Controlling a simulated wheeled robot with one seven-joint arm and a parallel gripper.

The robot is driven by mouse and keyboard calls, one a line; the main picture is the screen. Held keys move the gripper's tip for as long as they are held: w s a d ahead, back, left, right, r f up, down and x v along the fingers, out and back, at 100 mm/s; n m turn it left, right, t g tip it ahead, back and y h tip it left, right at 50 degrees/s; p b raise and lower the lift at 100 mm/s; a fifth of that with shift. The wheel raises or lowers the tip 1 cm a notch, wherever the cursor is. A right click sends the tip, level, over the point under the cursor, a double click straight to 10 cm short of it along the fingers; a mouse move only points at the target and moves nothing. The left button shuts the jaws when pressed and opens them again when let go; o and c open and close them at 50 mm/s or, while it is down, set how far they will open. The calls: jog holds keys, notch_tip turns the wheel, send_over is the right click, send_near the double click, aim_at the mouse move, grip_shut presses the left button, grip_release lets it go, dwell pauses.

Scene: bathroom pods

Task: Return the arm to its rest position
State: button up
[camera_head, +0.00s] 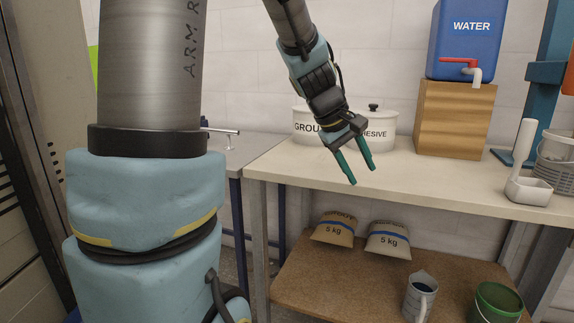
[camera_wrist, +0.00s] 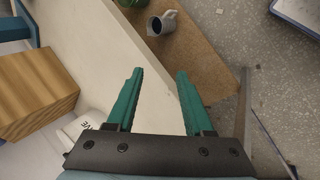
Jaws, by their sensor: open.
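My gripper (camera_head: 354,165) is open and empty, with its two green fingers apart and pointing down. In the head view it hangs in front of the upper worktop (camera_head: 430,178), near the white pots. My arm reaches in from the top of the head view, and a large part of my own arm fills the left side.
White pots (camera_head: 384,131) stand behind my gripper. A wooden block (camera_head: 452,118) bears a blue water tank (camera_head: 466,38). A white scoop-like holder (camera_head: 527,180) is at right. Below are two bags (camera_head: 388,240), a mug (camera_head: 420,297) and a green bucket (camera_head: 496,303).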

jog(key=s+a+f+m+y, duration=0.1)
jog(key=s+a+f+y, duration=0.2)
jog(key=a, duration=0.4)
jog(key=s+a+f+m+y, duration=0.1)
jog(key=s+a+f+m, duration=0.15)
jog(key=a+f, duration=0.4)
jog(key=s+a+f+m+y, duration=0.1)
jog(key=s+a+f+y, duration=0.15)
jog(key=a, duration=0.65)
notch_tip(320, 180, up, 14)
jog(key=p, duration=1.3)
jog(key=shift+s+g+h+p, duration=0.3)
jog(key=shift+s+h+p, duration=0.05)
jog(key=shift+p, duration=0.05)
